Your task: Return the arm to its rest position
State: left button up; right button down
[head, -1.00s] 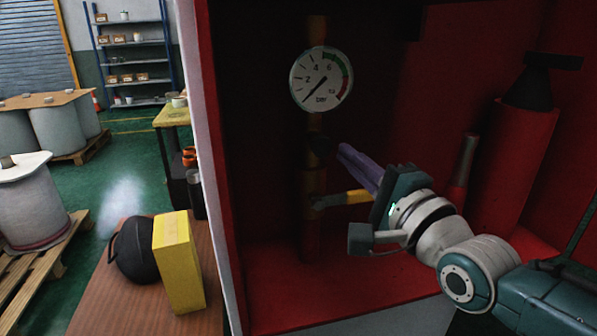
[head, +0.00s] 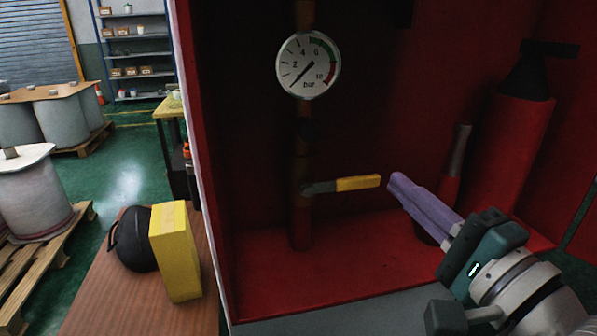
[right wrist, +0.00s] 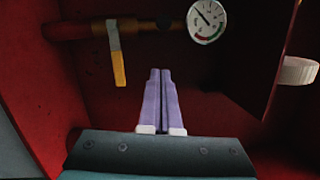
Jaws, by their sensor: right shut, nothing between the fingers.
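My right gripper (head: 393,182) is shut and empty, its purple fingers together, in front of the red cabinet's lower part. In the right wrist view its fingers (right wrist: 160,75) also lie together. The valve's yellow handle (head: 358,183) sticks out sideways to the right from a vertical brown pipe (head: 302,160). A gap shows between the fingertips and the handle's end. The handle also shows in the right wrist view (right wrist: 118,68), left of the fingers. A round bar gauge (head: 308,65) sits above on the pipe. My left gripper is not in view.
The red cabinet (head: 270,285) surrounds the pipe. A fire extinguisher (head: 508,150) stands inside at the right, close beyond my right arm. A wooden table (head: 95,305) at the left holds a yellow box (head: 175,250) and a dark round object (head: 132,238).

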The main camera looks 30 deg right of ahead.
dwell(0.5)
jog(key=s+a+f+n+g+y, duration=0.3)
jog(key=s+a+f+n+g, duration=0.2)
jog(key=a+f+n+g, duration=0.6)
jog(key=s+d+r+n+g+h+p, duration=0.1)
jog(key=s+r+n+g, duration=0.1)
jog(key=s+n, duration=0.45)
jog(key=s+d+r+n+g+h+p, duration=0.1)
jog(key=s+r+n+g, duration=0.15)
jog(key=s+n, duration=0.35)
notch_tip(320, 180, up, 33)
jog(key=m+p, duration=0.1)
jog(key=p, duration=3.2)
jog(key=shift+s+f+m, duration=0.15)
jog(key=shift+s+m, duration=0.1)
jog(key=shift+m, duration=0.1)
